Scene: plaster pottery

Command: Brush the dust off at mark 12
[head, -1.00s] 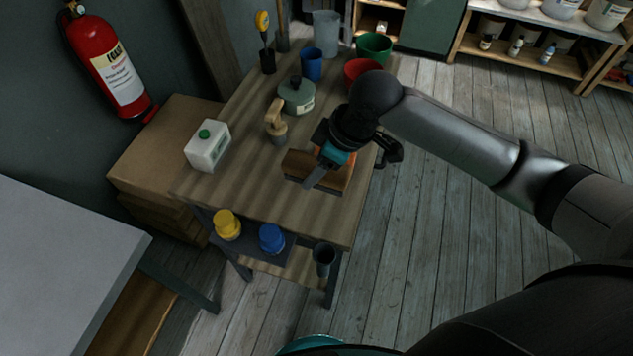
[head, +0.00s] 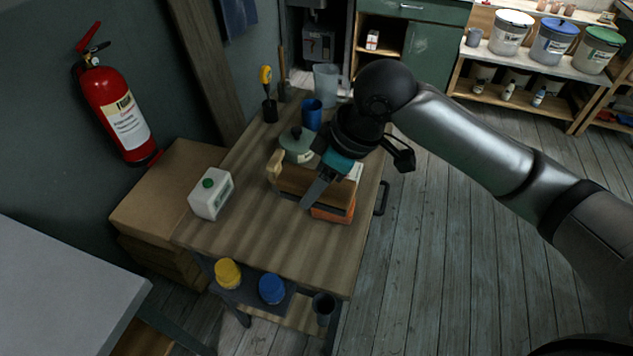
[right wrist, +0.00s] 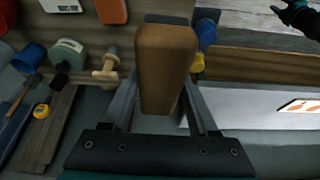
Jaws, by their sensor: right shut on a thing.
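My right gripper (head: 322,187) is shut on a wooden brush block (head: 338,190) with a dark underside, held above the workbench. In the right wrist view the block (right wrist: 165,60) stands between the two fingers (right wrist: 160,105) and fills the middle. I cannot make out a mark 12 or any dust in these views.
Near the brush are an orange object (head: 333,214), a grey-green lidded pot (head: 297,143) and a wooden-handled tool (head: 274,165). A white bottle (head: 210,195) stands left on the workbench (head: 250,245). The bench's near part is clear. A cardboard box (head: 170,190) adjoins it.

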